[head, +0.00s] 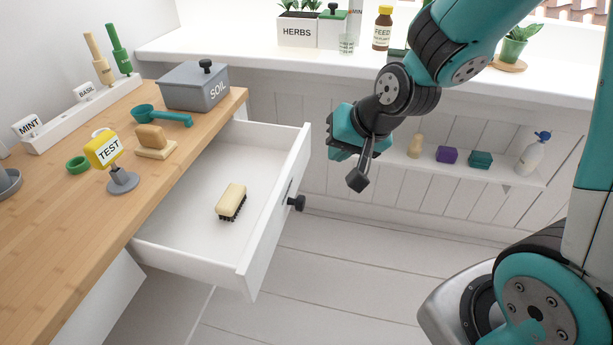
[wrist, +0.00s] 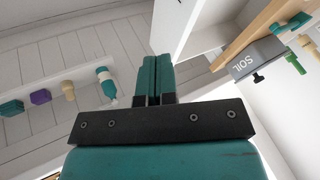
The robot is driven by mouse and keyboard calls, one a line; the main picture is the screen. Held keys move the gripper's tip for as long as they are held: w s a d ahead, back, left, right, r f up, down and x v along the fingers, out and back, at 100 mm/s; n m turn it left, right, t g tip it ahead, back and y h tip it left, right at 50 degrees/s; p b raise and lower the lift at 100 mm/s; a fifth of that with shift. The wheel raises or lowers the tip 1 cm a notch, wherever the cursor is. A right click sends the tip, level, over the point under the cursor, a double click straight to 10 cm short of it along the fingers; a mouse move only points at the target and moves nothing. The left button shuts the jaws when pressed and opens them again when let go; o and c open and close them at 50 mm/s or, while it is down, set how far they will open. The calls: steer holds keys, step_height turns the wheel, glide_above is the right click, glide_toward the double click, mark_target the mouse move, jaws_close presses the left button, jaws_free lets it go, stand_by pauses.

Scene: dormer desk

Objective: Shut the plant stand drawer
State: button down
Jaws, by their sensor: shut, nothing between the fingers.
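The white drawer (head: 185,255) of the wooden-topped stand is pulled well out, with its front panel (head: 272,228) facing right. A dark round knob (head: 297,203) sits on that panel. A brush with a pale back and dark bristles (head: 231,200) lies inside the drawer. My gripper (head: 358,180) is in the air to the right of the drawer front, apart from the knob. Its fingers (wrist: 152,80) are together and empty in the wrist view. Part of the white drawer (wrist: 178,22) shows at the top there; the knob cannot be made out.
The wooden top (head: 60,215) holds a grey SOIL box (head: 190,88), a TEST sign (head: 104,150), a teal scoop (head: 165,116) and a plant-marker rack (head: 85,115). A windowsill (head: 260,58) and a low wall shelf (head: 500,172) with small items lie behind. The floor right of the drawer is clear.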

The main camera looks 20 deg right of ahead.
steer(key=w+d+f+m+t, duration=0.1)
steer(key=w+d+f+m, duration=0.1)
steer(key=w+d+f, duration=0.15)
steer(key=b, duration=0.3)
glide_toward(301, 169)
steer(key=shift+h, duration=0.4)
steer(key=x, duration=0.5)
steer(key=shift+a+f, duration=0.15)
steer(key=shift+a, duration=0.2)
